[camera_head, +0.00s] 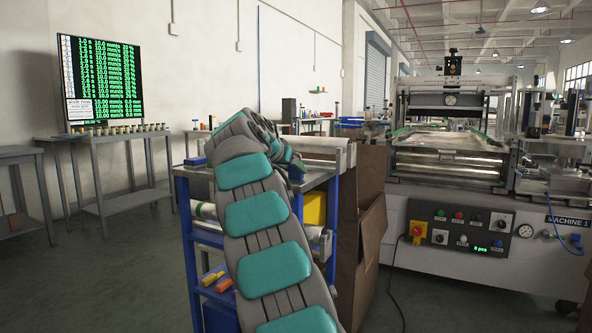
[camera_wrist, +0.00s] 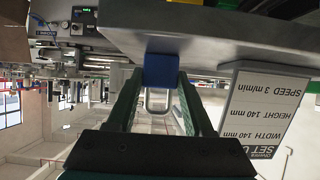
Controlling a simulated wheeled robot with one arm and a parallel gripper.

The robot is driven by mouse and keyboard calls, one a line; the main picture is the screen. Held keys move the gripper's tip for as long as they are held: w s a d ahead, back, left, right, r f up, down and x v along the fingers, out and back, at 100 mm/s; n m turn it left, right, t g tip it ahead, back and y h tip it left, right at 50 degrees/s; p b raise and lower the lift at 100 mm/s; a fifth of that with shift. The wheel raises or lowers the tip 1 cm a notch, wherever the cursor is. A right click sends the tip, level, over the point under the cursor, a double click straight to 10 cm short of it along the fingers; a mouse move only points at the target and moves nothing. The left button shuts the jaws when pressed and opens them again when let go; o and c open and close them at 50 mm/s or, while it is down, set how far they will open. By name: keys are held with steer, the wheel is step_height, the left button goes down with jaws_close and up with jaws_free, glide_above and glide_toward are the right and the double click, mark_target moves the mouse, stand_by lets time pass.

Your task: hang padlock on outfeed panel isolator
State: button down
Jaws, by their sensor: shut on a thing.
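My gripper (camera_wrist: 161,78) is shut on a blue padlock (camera_wrist: 161,70), whose body sits between the two green fingers in the wrist view. Its silver shackle (camera_wrist: 157,104) shows between the fingers. The padlock is right by the edge of a grey slab (camera_wrist: 220,30); I cannot tell whether they touch. In the head view my gripper (camera_head: 287,157) is over the blue cart, mostly hidden by my arm. A red and yellow rotary isolator (camera_head: 417,231) is on the front panel of Machine 1, right of the cart. I cannot tell whether this is the outfeed panel.
The blue cart (camera_head: 186,232) carries rolls and a yellow bin (camera_head: 314,208). A tall open cardboard box (camera_head: 360,240) stands between it and the machine (camera_head: 450,260). A settings sign (camera_wrist: 262,112) shows upside down in the wrist view.

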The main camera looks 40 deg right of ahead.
steer(key=shift+r, duration=0.1)
steer(key=shift+r+p, duration=2)
steer(key=shift+r, duration=0.4)
steer(key=shift+a, duration=0.1)
